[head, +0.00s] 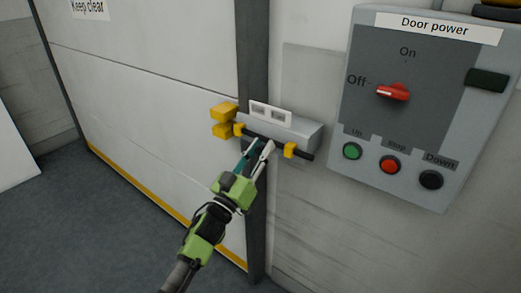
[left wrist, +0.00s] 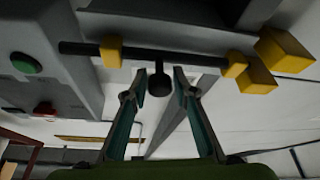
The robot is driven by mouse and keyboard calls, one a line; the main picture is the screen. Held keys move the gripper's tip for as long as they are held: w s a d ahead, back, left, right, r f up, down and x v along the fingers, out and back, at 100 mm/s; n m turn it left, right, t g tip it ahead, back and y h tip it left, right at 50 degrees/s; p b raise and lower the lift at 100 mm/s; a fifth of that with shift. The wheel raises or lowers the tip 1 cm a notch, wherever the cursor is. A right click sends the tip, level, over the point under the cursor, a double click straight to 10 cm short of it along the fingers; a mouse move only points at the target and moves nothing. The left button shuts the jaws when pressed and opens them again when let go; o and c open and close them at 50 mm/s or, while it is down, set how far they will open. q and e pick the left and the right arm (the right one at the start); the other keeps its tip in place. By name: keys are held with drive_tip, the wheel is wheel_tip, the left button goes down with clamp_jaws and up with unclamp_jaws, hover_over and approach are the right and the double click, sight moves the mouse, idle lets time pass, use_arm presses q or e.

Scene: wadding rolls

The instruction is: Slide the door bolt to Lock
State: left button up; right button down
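The door bolt is a dark rod (head: 307,156) running through yellow guides (head: 290,150) under a grey housing on the wall. In the left wrist view the rod (left wrist: 180,54) carries a black knob (left wrist: 159,82) hanging down. Yellow keeper blocks (head: 223,131) sit on the door side; the rod's end shows near the guide beside them. My left gripper (head: 259,147) is at the bolt with its fingers spread; in the wrist view the fingertips stand on either side of the knob, with gaps visible. The fingers hide the knob in the head view. My right gripper is not in view.
The large pale door panel (head: 150,110) is at left.

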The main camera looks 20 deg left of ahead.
use_arm(q)
clamp_jaws()
drive_tip(key=w+a, duration=0.2)
drive_tip(key=a, duration=0.4)
drive_tip(key=shift+w+a, duration=0.15)
drive_tip(key=shift+a, duration=0.1)
drive_tip(key=shift+o, duration=1.9)
unclamp_jaws()
drive_tip(key=shift+o, duration=1.1)
drive_tip(key=shift+a, duration=0.15)
drive_tip(key=v, duration=1.2)
